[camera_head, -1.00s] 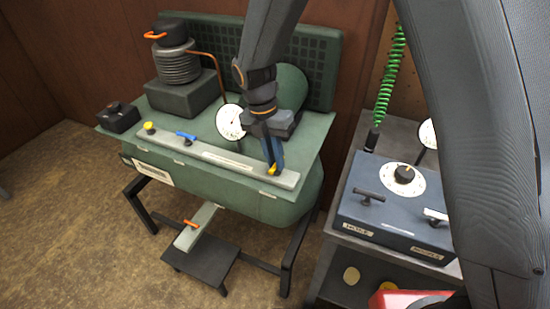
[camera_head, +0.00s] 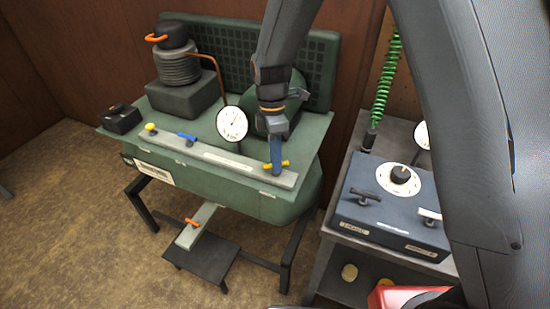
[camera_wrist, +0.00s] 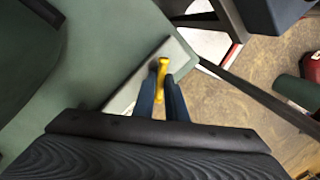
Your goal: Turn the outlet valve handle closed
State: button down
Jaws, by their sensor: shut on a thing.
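A yellow valve handle (camera_head: 285,163) sits at the right end of the grey bar (camera_head: 228,161) on the green compressor's front edge. My gripper (camera_head: 275,170) points down over that end of the bar, its blue fingers shut on the handle. In the head view the handle lies crosswise, and its ends show on both sides of the fingers. In the wrist view the yellow handle (camera_wrist: 162,73) runs lengthwise between the two fingertips (camera_wrist: 160,92). The handle's middle is partly hidden by the fingers.
A blue lever (camera_head: 187,137) and a yellow knob (camera_head: 150,127) sit further left on the bar. A white dial gauge (camera_head: 232,123) stands behind it.

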jog(key=m, duration=0.3)
jog(key=shift+d+r+m+y, duration=0.1)
jog(key=shift+m+y, duration=0.5)
jog(key=shift+m, duration=1.6)
jog(key=c, duration=1.8)
grip_release()
jog(key=shift+d, duration=0.1)
notch_tip(320, 180, up, 8)
jog(key=w+b, duration=0.1)
jog(key=shift+w+d+f+b, duration=0.2)
jog(key=shift+d+f+b, duration=0.05)
jog(key=shift+b, duration=0.1)
